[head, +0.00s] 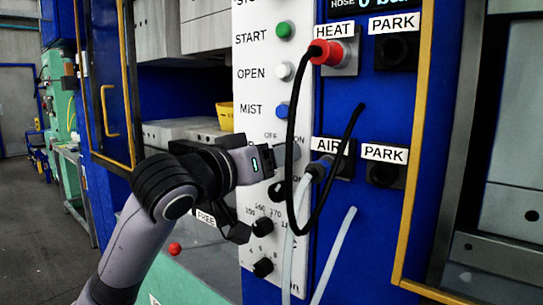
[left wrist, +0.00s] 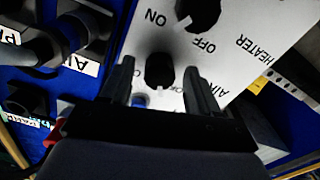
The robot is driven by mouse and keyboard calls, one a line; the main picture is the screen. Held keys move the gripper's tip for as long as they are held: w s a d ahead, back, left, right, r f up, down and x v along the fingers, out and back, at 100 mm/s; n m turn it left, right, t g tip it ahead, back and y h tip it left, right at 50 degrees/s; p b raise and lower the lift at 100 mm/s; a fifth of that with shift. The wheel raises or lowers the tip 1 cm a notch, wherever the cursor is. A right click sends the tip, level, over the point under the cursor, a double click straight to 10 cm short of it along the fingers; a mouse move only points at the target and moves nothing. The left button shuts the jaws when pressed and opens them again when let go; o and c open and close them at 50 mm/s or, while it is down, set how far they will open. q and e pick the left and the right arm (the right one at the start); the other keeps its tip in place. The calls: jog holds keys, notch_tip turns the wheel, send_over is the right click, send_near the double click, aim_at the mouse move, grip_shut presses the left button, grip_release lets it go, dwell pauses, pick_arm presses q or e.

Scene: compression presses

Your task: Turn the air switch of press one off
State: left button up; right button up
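The air switch (left wrist: 160,70) is a black knob on the white control panel (left wrist: 255,30) of the press. In the left wrist view it sits between the two fingertips of my left gripper (left wrist: 160,85), with a gap visible on each side. The panel text there appears roughly upside down, with part of an AIR label beside the knob. A pale mark shows at the knob's lower edge; I cannot tell its setting. In the head view my left gripper (head: 275,160) reaches the panel (head: 253,72) and hides most of the air switch. My right gripper is not in view.
The heater knob (left wrist: 200,12) is close by. Green (head: 284,30), white (head: 285,71) and blue (head: 282,111) buttons sit above my gripper. A black cable (head: 291,125) and a pale hose (head: 292,240) hang just right of it. A yellow container (head: 225,115) stands behind.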

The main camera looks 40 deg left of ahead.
pick_arm(q)
jog(key=s+b, duration=0.3)
jog(key=s, duration=0.4)
jog(key=shift+a, duration=0.25)
dwell(0.6)
